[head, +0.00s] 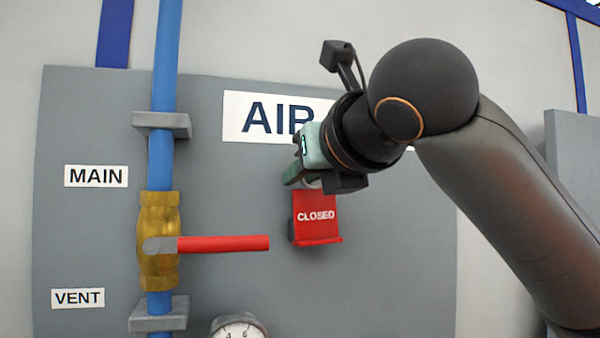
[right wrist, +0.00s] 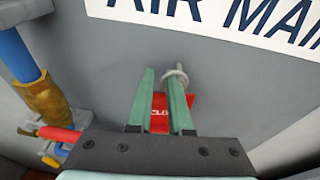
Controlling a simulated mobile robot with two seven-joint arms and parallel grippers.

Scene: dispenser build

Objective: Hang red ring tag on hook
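The red tag (head: 315,218) reads CLOSED and hangs upright in front of the grey panel, below my right gripper. A pale ring (head: 312,183) shows at its top edge, partly covered by the gripper. In the right wrist view the red tag (right wrist: 159,112) shows between and behind the green fingers. The metal hook (right wrist: 182,68) sticks out from the panel there, and a pale round shape, apparently the ring, appears around it. My right gripper (head: 303,181) has its fingers apart, with panel visible between the tips (right wrist: 160,79). My left gripper is out of view.
A blue pipe (head: 160,90) with a brass valve (head: 159,238) runs down the panel (head: 90,245). The valve's red handle (head: 225,243) points right, ending just left of the tag. A gauge (head: 239,328) sits below. An AIR sign (head: 240,118) is behind my gripper.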

